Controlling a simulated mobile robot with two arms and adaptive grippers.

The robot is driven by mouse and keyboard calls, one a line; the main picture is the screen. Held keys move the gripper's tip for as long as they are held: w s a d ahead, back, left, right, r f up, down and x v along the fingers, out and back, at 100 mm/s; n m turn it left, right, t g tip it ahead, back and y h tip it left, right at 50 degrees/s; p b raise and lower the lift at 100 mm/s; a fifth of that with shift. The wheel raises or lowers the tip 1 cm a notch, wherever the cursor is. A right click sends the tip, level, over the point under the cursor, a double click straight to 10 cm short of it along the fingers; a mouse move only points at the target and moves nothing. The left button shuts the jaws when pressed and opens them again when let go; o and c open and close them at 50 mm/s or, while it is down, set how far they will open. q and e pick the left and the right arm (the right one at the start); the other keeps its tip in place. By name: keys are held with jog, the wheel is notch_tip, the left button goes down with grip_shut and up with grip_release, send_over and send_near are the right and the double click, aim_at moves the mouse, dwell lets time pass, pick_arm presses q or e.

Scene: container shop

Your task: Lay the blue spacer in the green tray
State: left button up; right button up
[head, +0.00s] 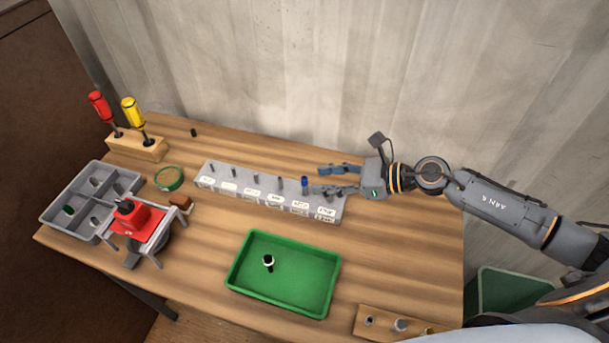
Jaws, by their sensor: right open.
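The blue spacer (304,182) is a small blue cylinder on a peg near the right end of the grey labelled rack (232,187). My right gripper (317,180) reaches in from the right, its two fingers apart. The fingertips are just right of the spacer; whether they touch it I cannot tell. The green tray (334,262) lies in the front middle of the table. A small black and white part (268,262) is inside it. My left gripper is not in view.
A red fixture on a grey stand (137,221) and a grey compartment tray (62,197) are at the left. Red and yellow screwdrivers stand in a wooden block (136,148). A wooden holder (385,326) is at the front right.

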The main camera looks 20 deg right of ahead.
aim_at(304, 181)
jog(key=shift+p+x, duration=0.55)
jog(key=shift+x, duration=1.15)
jog(key=shift+s, duration=0.1)
jog(key=c, duration=0.7)
jog(key=shift+c, duration=0.5)
